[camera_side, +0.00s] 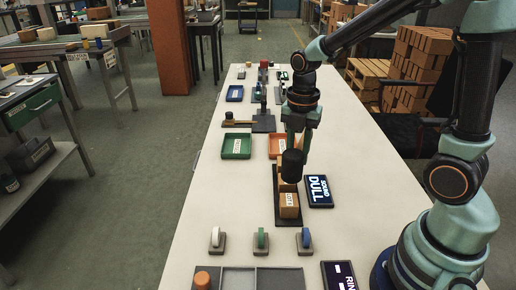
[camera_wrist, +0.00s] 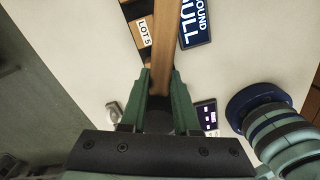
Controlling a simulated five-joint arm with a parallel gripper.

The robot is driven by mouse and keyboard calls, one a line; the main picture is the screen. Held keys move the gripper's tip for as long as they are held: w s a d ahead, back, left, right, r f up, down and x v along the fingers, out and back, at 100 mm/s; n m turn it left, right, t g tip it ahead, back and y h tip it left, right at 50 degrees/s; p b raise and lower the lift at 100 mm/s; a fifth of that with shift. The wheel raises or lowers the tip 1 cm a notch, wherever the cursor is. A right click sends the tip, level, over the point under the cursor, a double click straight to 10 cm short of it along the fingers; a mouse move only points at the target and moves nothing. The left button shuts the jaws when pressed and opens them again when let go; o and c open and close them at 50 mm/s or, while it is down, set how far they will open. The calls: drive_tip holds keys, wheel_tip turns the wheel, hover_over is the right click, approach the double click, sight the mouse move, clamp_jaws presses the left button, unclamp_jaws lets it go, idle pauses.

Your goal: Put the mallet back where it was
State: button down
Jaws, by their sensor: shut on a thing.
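My gripper (camera_wrist: 160,78) is shut on the wooden handle of the mallet (camera_wrist: 162,52), which lies between the green fingers in the wrist view. The mallet's black head (camera_side: 292,165) shows in the side view, just above a tan brick (camera_side: 288,206) marked LOT 5. The brick lies on a dark base (camera_side: 279,180) and also shows at the top of the wrist view (camera_wrist: 142,33). I cannot tell whether the head touches the brick. The handle is mostly hidden by my gripper in the side view.
A SOUND DULL display (camera_side: 319,191) stands right of the brick. Green (camera_side: 236,146) and orange (camera_side: 277,146) trays lie behind it. A dark stand (camera_side: 264,123) is farther back. Several small holders and a grey tray (camera_side: 238,278) are in front. The left table edge is mostly clear.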

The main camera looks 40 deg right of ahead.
drive_tip(key=w+a+r+n, duration=0.4)
drive_tip(key=w+a+r, duration=0.4)
drive_tip(key=w+a, duration=0.4)
wheel_tip(320, 180, down, 20)
drive_tip(key=shift+r, duration=0.1)
idle(0.4)
drive_tip(key=c, duration=0.6)
unclamp_jaws()
drive_tip(key=shift+s, duration=0.1)
drive_tip(key=shift+c, duration=0.2)
